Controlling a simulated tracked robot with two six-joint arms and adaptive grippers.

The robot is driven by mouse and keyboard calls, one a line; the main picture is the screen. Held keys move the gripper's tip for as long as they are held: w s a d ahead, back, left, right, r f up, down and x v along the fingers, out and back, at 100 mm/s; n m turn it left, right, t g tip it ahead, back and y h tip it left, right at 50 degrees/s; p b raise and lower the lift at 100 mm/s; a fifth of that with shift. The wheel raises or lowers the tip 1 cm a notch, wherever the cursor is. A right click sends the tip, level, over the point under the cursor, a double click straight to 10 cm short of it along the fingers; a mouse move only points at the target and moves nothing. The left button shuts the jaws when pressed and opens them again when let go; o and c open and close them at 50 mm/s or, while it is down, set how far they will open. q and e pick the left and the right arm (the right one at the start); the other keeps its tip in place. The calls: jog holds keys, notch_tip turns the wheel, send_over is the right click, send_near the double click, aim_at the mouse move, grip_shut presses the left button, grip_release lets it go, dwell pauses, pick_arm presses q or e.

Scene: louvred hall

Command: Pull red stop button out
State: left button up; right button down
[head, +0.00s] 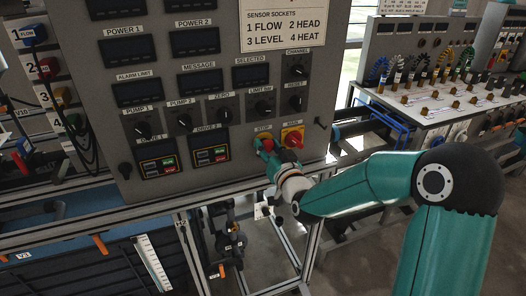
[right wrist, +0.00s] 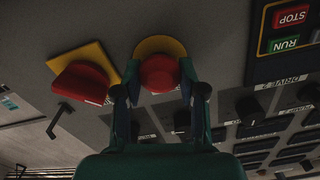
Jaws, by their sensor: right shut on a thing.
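The red stop button (right wrist: 158,72) has a round yellow collar behind it in the right wrist view. In the head view it sits under the STOP label on the grey panel, mostly hidden by my right gripper (head: 264,147). The two fingers of my right gripper (right wrist: 160,92) are on either side of the red cap and shut on it. From these frames I cannot tell whether the button is pushed in or out. My left gripper is not in view.
The red MAIN switch (head: 292,139) on its yellow plate is just right of the stop button. A black lever (head: 319,122) sticks out farther right. The DRIVE 2 box (head: 210,150) and several knobs are to the left. A bench (head: 440,105) stands at the right.

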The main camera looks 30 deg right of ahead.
jog(key=c, duration=0.6)
grip_release()
jog(key=shift+c, duration=0.2)
jog(key=v, duration=0.7)
jog(key=shift+s, duration=0.25)
jog(key=shift+a+f, duration=0.1)
